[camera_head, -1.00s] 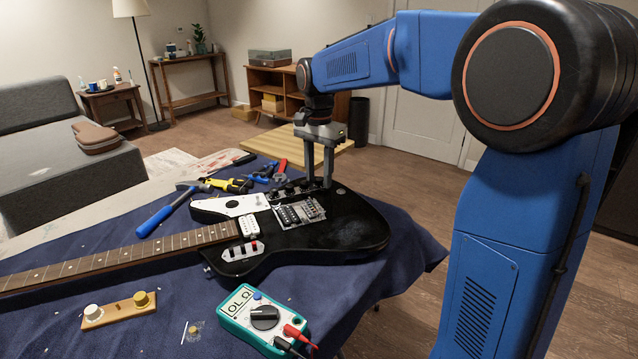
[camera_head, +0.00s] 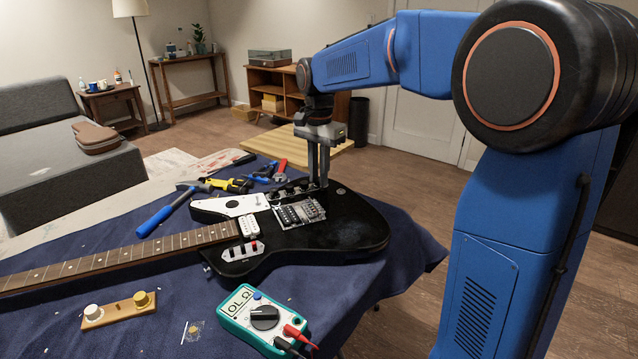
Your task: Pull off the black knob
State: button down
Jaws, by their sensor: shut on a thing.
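A black electric guitar (camera_head: 345,225) lies on the blue cloth, its neck running to the left. A row of small dark knobs (camera_head: 290,189) sits along its far edge, behind the metal bridge. My gripper (camera_head: 319,184) points straight down at the right end of this row. Its two fingers are close together and shut on a black knob at the guitar's top face. The fingers hide most of that knob, and I cannot tell whether it is still seated on its shaft.
A teal multimeter (camera_head: 262,318) and a wooden block with two knobs (camera_head: 118,311) lie in front of the guitar. A hammer (camera_head: 165,212), pliers and other tools lie behind its neck. A wooden board (camera_head: 335,160) lies behind my gripper.

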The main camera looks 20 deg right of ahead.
jog(key=shift+r, duration=3)
